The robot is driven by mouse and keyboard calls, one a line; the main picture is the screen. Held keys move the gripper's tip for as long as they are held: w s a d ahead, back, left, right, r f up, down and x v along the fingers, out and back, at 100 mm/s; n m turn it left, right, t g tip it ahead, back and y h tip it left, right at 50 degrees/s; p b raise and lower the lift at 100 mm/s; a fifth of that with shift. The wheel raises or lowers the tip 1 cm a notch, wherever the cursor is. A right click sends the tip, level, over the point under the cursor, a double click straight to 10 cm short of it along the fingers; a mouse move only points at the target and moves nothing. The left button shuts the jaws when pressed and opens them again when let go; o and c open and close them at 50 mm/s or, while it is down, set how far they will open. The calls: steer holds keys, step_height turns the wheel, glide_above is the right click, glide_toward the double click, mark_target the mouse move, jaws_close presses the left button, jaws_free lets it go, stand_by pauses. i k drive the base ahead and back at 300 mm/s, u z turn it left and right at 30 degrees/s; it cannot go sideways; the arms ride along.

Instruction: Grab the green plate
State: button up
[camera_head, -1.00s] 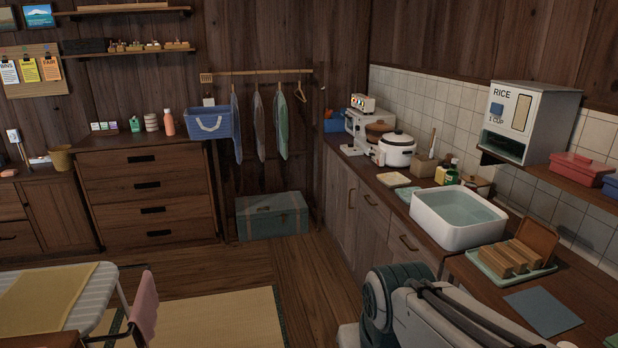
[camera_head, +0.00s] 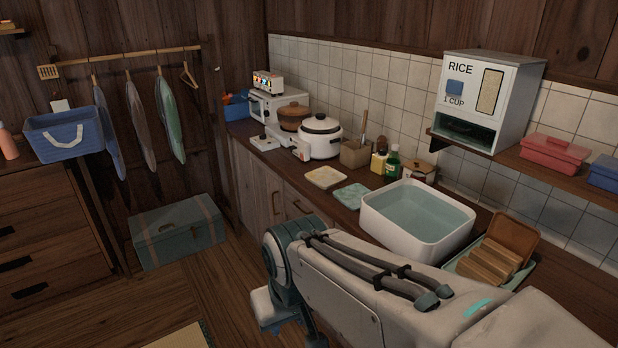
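A small flat square pale-green piece, which looks like a plate (camera_head: 351,196), lies on the counter in front of the white sink basin's left side. A similar cream-yellow square plate (camera_head: 326,177) lies just left of it. A light green tray (camera_head: 462,266) under wooden slats sits right of the basin, partly hidden by my arm. My arm crosses the lower right of the view, its bent joint near the counter's front edge. My gripper's fingers do not show, so I see nothing held.
The white water-filled basin (camera_head: 416,222) stands beside the green plate. Behind are a rice cooker (camera_head: 319,140), a wooden holder (camera_head: 355,153) and bottles (camera_head: 392,163). A rice dispenser (camera_head: 488,98) is on the wall shelf. A teal trunk (camera_head: 178,232) stands on the floor; floor before it is clear.

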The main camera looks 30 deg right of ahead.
mark_target(350, 196)
steer(key=i, duration=3.5)
steer(key=z, duration=3.5)
